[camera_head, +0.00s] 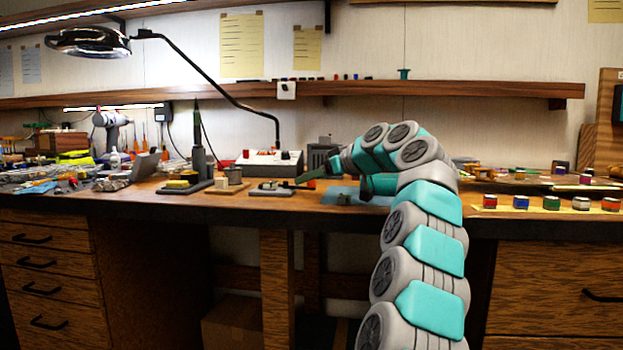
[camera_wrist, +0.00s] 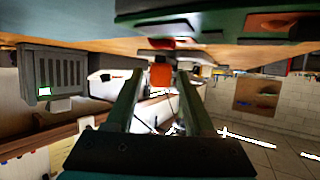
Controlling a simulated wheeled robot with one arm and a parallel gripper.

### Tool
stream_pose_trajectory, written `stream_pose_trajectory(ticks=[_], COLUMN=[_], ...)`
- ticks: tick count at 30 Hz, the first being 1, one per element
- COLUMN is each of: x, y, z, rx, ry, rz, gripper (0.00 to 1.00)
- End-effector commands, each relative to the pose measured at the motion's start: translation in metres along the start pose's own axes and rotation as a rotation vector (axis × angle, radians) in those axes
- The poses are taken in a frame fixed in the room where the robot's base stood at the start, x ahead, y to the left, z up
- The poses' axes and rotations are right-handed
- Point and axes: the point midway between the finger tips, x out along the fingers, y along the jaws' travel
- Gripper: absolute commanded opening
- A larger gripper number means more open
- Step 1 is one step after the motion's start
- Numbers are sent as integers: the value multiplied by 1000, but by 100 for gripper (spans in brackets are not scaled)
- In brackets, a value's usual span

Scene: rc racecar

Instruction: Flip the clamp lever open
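A small clamp fixture (camera_head: 271,188) with a light grey base lies on the workbench, left of my gripper (camera_head: 300,180) in the head view. In the wrist view, which looks upside down, an orange-red piece (camera_wrist: 161,75), apparently the clamp lever's handle, shows between the two fingertips of my gripper (camera_wrist: 161,82). My fingers are apart, with narrow gaps seeming to show on both sides of the red piece. Contact cannot be told. The lever's hinge and exact angle are too small to make out.
A wooden block (camera_head: 228,187) and a soldering stand (camera_head: 198,160) stand left of the clamp. A white box with red knobs (camera_head: 268,161) stands behind it. A blue mat (camera_head: 340,195) lies to the right. Several coloured pieces sit on the bench's right side.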

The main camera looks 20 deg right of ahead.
Motion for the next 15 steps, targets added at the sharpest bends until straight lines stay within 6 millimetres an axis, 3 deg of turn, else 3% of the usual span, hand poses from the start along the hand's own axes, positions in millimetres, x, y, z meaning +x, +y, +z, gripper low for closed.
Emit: stream_pose_trajectory(ticks=[2,13,15], x=[0,0,0], y=[0,0,0], z=[0,0,0], rx=[0,0,0], ry=[0,0,0], rz=[0,0,0], gripper=[43,1,0])
